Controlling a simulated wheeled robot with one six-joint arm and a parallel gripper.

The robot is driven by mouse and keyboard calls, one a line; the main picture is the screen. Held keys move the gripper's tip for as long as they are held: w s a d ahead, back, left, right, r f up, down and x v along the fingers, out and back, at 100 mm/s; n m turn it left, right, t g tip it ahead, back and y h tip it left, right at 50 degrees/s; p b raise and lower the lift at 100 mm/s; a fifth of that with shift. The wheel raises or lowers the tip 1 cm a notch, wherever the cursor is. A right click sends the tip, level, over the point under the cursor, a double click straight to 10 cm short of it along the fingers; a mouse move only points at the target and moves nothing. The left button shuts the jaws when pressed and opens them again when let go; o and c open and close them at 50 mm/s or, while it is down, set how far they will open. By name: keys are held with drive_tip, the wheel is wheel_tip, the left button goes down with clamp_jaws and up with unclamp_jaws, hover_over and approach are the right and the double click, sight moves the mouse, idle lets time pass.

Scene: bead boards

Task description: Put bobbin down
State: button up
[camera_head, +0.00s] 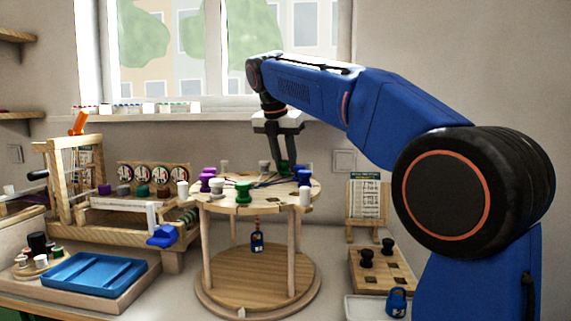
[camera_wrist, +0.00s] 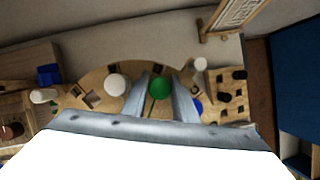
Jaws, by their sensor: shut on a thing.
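My gripper (camera_head: 281,163) points down at the far side of a round wooden stand (camera_head: 262,209). It is shut on a green bobbin (camera_wrist: 159,87), which shows between the two fingers in the wrist view. In the head view the held bobbin is small and dark, close to the stand's top; I cannot tell whether it touches. Around the stand's rim are a second green bobbin (camera_head: 243,192), purple bobbins (camera_head: 207,181), a blue bobbin (camera_head: 303,177) and several white ones (camera_head: 306,196). Dark threads cross the top's middle.
A wooden loom frame (camera_head: 75,180) with a rack of round dials stands left. A blue tray (camera_head: 95,273) lies front left. The window sill holds small items behind.

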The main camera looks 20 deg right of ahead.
drive_tip(key=shift+f, duration=0.25)
drive_tip(key=o, duration=1)
drive_tip(key=shift+o, duration=0.2)
drive_tip(key=v, duration=1.2)
drive_tip(key=shift+r, duration=0.15)
drive_tip(key=shift+s, duration=0.1)
